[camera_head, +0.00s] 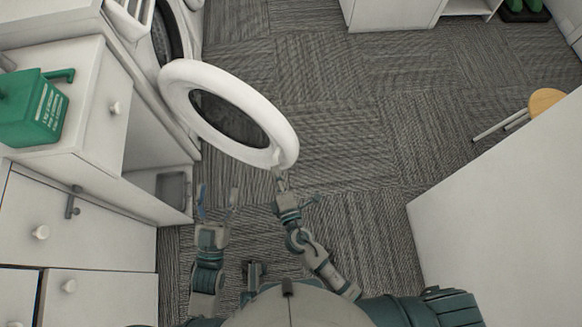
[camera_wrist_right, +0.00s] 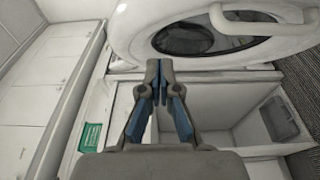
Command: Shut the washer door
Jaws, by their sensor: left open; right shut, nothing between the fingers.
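The washer door (camera_head: 283,135), a white ring with a dark window, stands open and swung out from the white washer (camera_head: 190,40) at upper left. My right gripper (camera_head: 280,172) is shut and empty at the door's near right edge; I cannot tell if it touches. A white curved piece (camera_wrist_right: 270,22) crosses the upper right there. My left gripper (camera_head: 218,192) is open and empty, left of the right one, below the door.
White cabinets (camera_head: 100,225) with round knobs line the left side, with a green box (camera_head: 32,110) on top. An open cubby holds a grey bin (camera_head: 172,190). A white surface (camera_head: 500,215) and a stool (camera_head: 545,101) stand at right. The carpet between is clear.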

